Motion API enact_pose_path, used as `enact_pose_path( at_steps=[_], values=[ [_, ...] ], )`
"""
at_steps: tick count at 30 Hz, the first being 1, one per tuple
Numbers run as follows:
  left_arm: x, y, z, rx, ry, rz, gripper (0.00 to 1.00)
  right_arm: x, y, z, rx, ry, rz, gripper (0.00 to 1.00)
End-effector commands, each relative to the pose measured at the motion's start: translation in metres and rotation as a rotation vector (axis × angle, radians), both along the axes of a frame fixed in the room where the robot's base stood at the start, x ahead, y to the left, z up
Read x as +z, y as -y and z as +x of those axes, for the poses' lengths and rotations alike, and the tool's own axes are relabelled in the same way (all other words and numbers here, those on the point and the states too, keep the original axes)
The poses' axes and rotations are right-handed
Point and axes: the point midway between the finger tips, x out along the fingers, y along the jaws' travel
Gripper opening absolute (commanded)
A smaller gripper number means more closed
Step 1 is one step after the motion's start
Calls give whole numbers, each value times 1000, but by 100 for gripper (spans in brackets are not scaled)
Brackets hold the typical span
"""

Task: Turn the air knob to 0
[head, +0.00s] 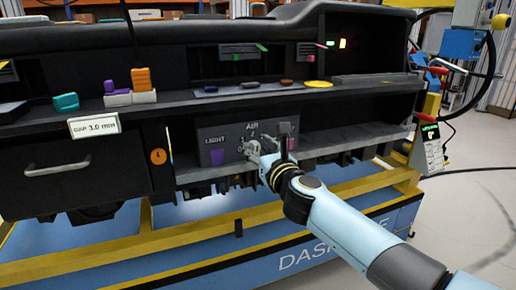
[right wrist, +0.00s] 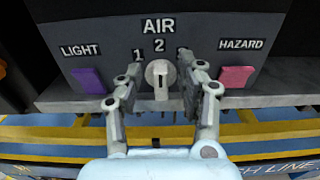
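The air knob (right wrist: 160,75) is a pale round dial below the AIR label on a dark panel (head: 230,133). My right gripper (right wrist: 158,80) is open, with one finger on each side of the knob. Gaps show between fingers and knob, though the right fingertip is near the panel face. In the head view the right gripper (head: 261,152) covers most of the knob. My left gripper is not in view.
A purple LIGHT switch (right wrist: 89,80) sits left of the knob and a pink HAZARD switch (right wrist: 236,77) right, close to the right finger. A ledge (right wrist: 270,101) runs below the panel. A drawer handle (head: 57,167) and an orange dial (head: 158,156) are further left.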

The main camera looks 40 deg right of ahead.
Motion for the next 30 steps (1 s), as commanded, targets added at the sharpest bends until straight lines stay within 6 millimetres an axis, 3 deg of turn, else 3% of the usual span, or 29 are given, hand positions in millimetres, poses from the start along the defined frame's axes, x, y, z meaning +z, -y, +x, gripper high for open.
enact_pose_path(
  at_steps=[9,18,30],
  values=[
    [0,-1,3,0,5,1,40,0,1,3,0,0,-1,38],
    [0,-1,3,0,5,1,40,0,1,3,0,0,-1,0],
    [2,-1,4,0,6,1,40,1,0,3,0,-8,-33,0]
  ],
)
